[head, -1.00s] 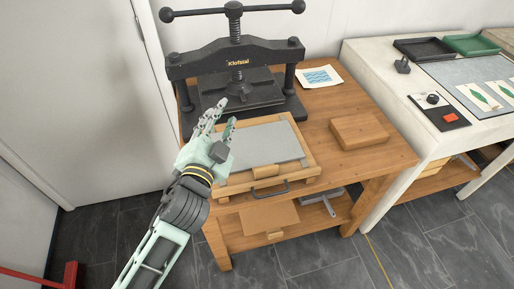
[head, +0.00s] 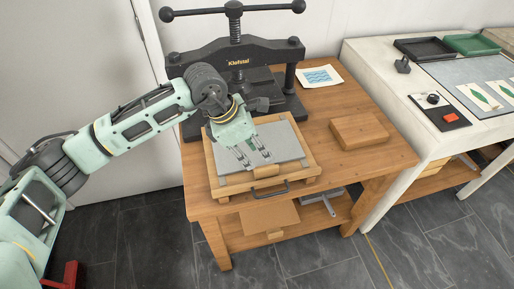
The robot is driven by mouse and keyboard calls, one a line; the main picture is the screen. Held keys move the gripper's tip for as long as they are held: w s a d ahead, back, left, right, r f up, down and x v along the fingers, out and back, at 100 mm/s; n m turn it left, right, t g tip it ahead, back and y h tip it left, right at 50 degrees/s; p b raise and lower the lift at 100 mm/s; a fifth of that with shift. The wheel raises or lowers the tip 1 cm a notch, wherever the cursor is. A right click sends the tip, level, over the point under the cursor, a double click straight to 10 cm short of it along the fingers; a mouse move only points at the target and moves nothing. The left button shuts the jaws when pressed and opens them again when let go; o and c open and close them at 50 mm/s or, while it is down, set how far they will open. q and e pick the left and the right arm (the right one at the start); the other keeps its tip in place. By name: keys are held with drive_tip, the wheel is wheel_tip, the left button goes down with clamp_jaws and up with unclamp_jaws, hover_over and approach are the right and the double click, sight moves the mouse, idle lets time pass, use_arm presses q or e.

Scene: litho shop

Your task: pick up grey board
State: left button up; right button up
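The grey board (head: 284,143) lies flat in a shallow wooden tray (head: 309,163) with a dark handle at its front, on the wooden bench. A small wooden block (head: 266,171) sits at the board's front edge. My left gripper (head: 256,160) is over the front left part of the board, pointing down toward the front edge. Its two fingers look apart, with nothing visible between them. I cannot tell whether the fingertips touch the board. The gripper and wrist hide the board's back left part. My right gripper is not in view.
A black screw press (head: 237,47) stands behind the tray. A wooden box (head: 359,131) and a blue print (head: 320,76) lie to the right. A pale table (head: 420,110) with trays and prints stands further right. The bench's front right top is clear.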

sight(266, 168)
use_arm(q)
drive_tip(key=p+x, duration=0.1)
drive_tip(key=x, duration=0.3)
drive_tip(key=p+x, duration=0.1)
drive_tip(key=x, duration=0.2)
drive_tip(key=shift+s+d+p, duration=0.15)
drive_tip(key=shift+s+p, duration=0.15)
drive_tip(key=shift+s, duration=0.1)
drive_tip(key=shift+d+f, duration=0.1)
drive_tip(key=shift+f, duration=0.25)
drive_tip(key=shift+c, duration=0.4)
clamp_jaws()
drive_tip(key=shift+w+r, duration=0.1)
